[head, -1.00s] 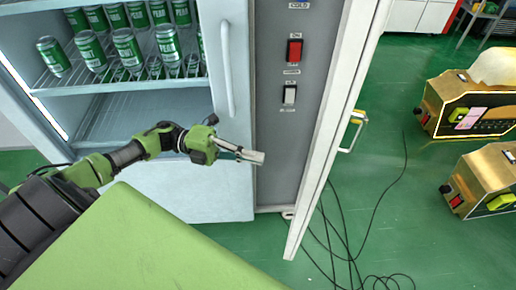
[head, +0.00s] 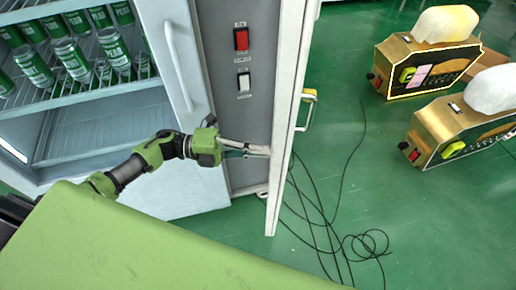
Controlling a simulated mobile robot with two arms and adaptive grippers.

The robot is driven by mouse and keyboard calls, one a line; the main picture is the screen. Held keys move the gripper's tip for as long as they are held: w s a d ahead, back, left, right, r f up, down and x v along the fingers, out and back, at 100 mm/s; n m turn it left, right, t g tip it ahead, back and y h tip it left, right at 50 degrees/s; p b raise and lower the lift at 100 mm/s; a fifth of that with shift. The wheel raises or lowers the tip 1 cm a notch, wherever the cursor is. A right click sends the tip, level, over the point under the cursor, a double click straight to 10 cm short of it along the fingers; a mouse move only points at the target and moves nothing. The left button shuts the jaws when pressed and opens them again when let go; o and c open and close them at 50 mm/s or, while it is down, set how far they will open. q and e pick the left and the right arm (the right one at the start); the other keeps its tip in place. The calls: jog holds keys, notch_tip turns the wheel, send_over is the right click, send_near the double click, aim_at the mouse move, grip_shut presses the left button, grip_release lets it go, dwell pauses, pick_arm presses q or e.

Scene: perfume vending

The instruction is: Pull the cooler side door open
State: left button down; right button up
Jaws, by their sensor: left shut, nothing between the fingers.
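The cooler side door (head: 287,135) is a tall white panel standing ajar, seen nearly edge-on right of the cooler. Its handle (head: 306,110), with a yellow fitting, is on the far right face. A grey control panel (head: 238,120) shows behind the opening. My left gripper (head: 268,150) is shut and empty, its tip at the inner side of the door edge. I cannot tell whether it touches the door. My right gripper is not in view.
Two gold boxy machines (head: 425,68) stand on the green floor at right. Loose black cables (head: 330,235) lie below the door. My green body covers the bottom left.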

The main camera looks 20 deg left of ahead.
aim_at(284, 156)
pick_arm(q)
jog(key=shift+d+r+p, duration=0.1)
jog(key=shift+d+p, duration=0.3)
jog(key=shift+d, duration=0.05)
jog(key=d+n+t+p, duration=0.1)
jog(key=d+t, duration=0.1)
jog(key=d+n+t+y+p, duration=0.1)
jog(key=d+p, duration=0.1)
jog(key=d, duration=0.1)
jog(key=shift+w+d+r+n+t+y, duration=0.2)
jog(key=shift+n+t+y, duration=0.1)
jog(key=shift+n+t, duration=0.1)
jog(key=w+d+n+t+y, duration=0.1)
jog(key=w+d+t, duration=0.1)
jog(key=d, duration=0.3)
jog(key=shift+w+d+f, duration=0.2)
jog(key=shift+d+f, duration=0.1)
jog(key=shift+d, duration=0.05)
jog(key=shift+s+a, duration=0.1)
